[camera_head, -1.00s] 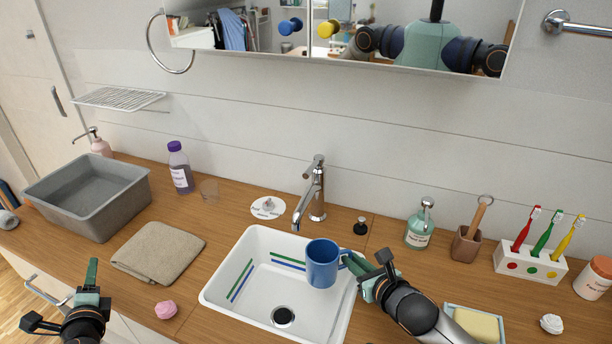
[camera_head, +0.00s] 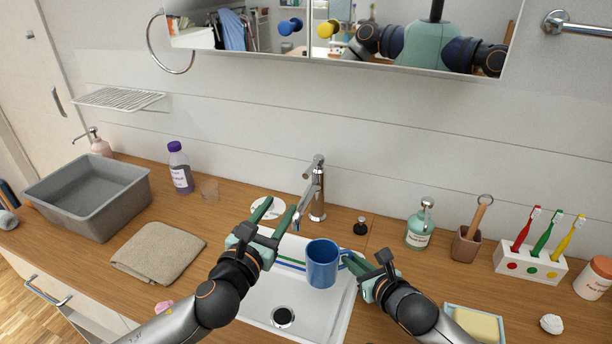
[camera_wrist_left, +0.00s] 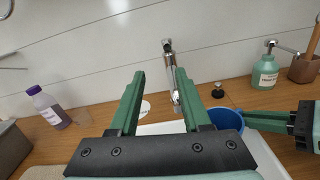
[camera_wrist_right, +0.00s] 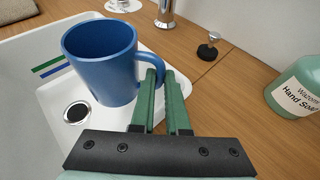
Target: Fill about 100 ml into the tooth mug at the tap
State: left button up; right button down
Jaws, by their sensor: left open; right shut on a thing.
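The blue tooth mug (camera_head: 322,264) is upright above the right part of the white basin (camera_head: 262,316). My right gripper (camera_head: 352,262) is shut on its handle; the right wrist view shows the mug (camera_wrist_right: 100,62) and the fingers at the handle. The chrome tap (camera_head: 316,190) stands behind the basin, left of the mug. No water shows at its spout. My left gripper (camera_head: 280,212) is open and empty in front of the tap, its fingers pointing at it. In the left wrist view the tap (camera_wrist_left: 175,75) shows between the open fingers.
A black stopper (camera_head: 360,227) and a green soap bottle (camera_head: 419,228) stand right of the tap. A clear glass (camera_head: 209,190), a purple-capped bottle (camera_head: 179,168) and a folded towel (camera_head: 158,252) are on the left. A soap dish (camera_head: 478,324) is near the right arm.

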aim_at(306, 173)
pick_arm(q)
jog(key=shift+m+h, duration=0.4)
jog(key=shift+m, duration=0.1)
jog(key=x, duration=0.6)
jog(key=d+x, duration=0.1)
jog(key=x, duration=0.5)
jog(key=shift+s+r, duration=0.1)
jog(key=shift+r, duration=0.1)
jog(key=shift+d, duration=0.1)
jog(key=shift+c, duration=0.3)
grip_shut()
dwell(0.4)
